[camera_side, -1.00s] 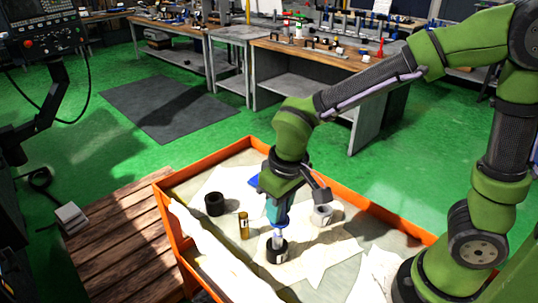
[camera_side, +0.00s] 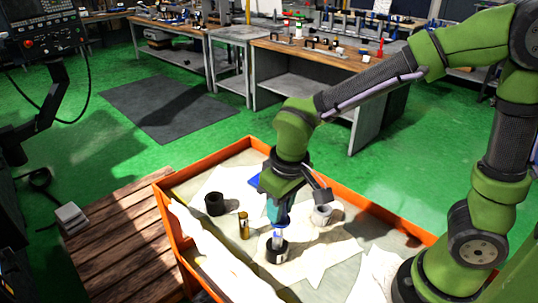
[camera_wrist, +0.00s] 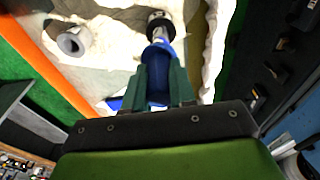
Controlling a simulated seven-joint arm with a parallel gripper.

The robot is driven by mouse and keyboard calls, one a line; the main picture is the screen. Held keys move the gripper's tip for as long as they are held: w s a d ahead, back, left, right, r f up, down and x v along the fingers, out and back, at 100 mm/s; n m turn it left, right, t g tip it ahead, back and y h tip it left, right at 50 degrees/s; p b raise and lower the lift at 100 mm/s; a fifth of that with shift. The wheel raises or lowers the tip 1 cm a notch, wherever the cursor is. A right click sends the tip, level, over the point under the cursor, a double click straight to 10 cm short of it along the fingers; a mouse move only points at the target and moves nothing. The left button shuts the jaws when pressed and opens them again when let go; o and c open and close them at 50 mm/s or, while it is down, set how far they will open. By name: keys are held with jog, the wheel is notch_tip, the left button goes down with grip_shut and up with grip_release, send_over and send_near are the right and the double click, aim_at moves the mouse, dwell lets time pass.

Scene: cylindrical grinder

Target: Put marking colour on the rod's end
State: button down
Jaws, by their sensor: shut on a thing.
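My gripper (camera_side: 278,219) points down over the orange-rimmed tray, its teal fingers shut on the blue upper part of a rod (camera_wrist: 157,56). In the side view, the rod's pale lower part (camera_side: 279,237) shows below the fingers. Its lower end is at a short black round pot (camera_side: 277,254) on white paper. In the wrist view, the rod reaches from between the fingers (camera_wrist: 163,88) to the dark-and-white round pot (camera_wrist: 160,19). I cannot tell whether its tip is inside or just above the pot. Any colour on the tip is hidden.
The orange tray rim (camera_side: 213,157) surrounds the work. A black cup (camera_side: 214,204), a brass-coloured cylinder (camera_side: 244,226) and a hollow grey cylinder (camera_side: 321,214) stand near my gripper. A small blue thing (camera_side: 254,181) lies behind it. Bare paper lies to the right of the pot.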

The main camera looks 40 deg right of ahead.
jog(key=shift+w+a+f, duration=0.1)
jog(key=shift+w+a, duration=0.25)
jog(key=shift+s+d, duration=0.4)
jog(key=shift+s, duration=0.05)
jog(key=shift+w+a, duration=0.4)
jog(key=shift+w, duration=0.05)
jog(key=shift+s+d, duration=0.1)
jog(key=shift+s+d+r, duration=0.2)
jog(key=shift+s+d, duration=0.1)
jog(key=shift+w+a, duration=0.1)
dwell(0.3)
